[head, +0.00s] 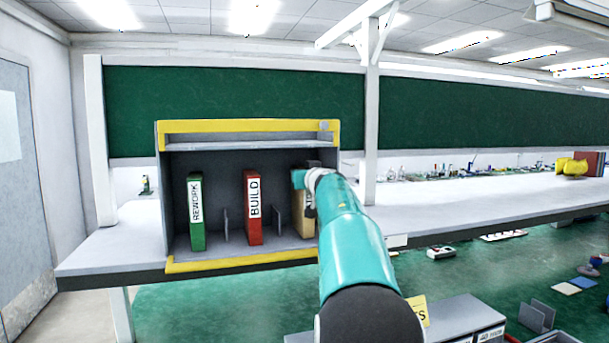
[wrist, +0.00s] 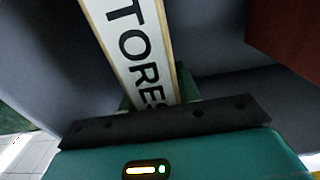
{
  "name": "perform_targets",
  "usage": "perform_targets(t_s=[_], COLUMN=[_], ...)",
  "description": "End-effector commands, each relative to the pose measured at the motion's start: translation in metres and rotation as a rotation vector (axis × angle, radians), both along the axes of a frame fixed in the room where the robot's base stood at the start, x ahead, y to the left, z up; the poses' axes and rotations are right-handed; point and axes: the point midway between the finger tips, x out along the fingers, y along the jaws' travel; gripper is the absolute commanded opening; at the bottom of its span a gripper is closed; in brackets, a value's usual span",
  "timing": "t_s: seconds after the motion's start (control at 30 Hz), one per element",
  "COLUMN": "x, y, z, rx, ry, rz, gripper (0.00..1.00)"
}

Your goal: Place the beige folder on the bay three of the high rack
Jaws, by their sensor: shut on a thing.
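The beige folder (head: 301,214) stands about upright in the right-hand bay of the grey rack (head: 240,125), which has yellow edges and sits on the bench. My gripper (head: 305,180) is at that bay and is shut on the folder. In the wrist view the folder's white spine label (wrist: 138,45), reading "STORES", rises from between the fingers (wrist: 157,97). My arm hides the folder's right side and part of the right bay. Whether the folder's base rests on the shelf cannot be told.
A green "REWORK" folder (head: 196,212) stands in the left bay and a red "BUILD" folder (head: 253,208) in the middle bay. Thin grey dividers (head: 279,222) stand between the bays.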

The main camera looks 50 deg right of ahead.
Motion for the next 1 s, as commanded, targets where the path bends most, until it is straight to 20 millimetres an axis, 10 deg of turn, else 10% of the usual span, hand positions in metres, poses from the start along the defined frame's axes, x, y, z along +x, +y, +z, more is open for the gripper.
perform_targets(t_s=[0.1, 0.13, 0.23, 0.63, 1.0], x=[0.001, 0.001, 0.001, -0.001, -0.055], y=[0.0, 0.0, 0.0, 0.001, 0.03], z=[-0.004, -0.004, -0.004, 0.001, 0.001], rx=[0.001, 0.002, 0.002, 0.0, 0.001], ry=[0.0, 0.001, 0.001, 0.0, 0.0], rz=[0.0, 0.001, 0.001, 0.0, -0.002], gripper=[0.0, 0.38, 0.54, 0.54, 0.54])
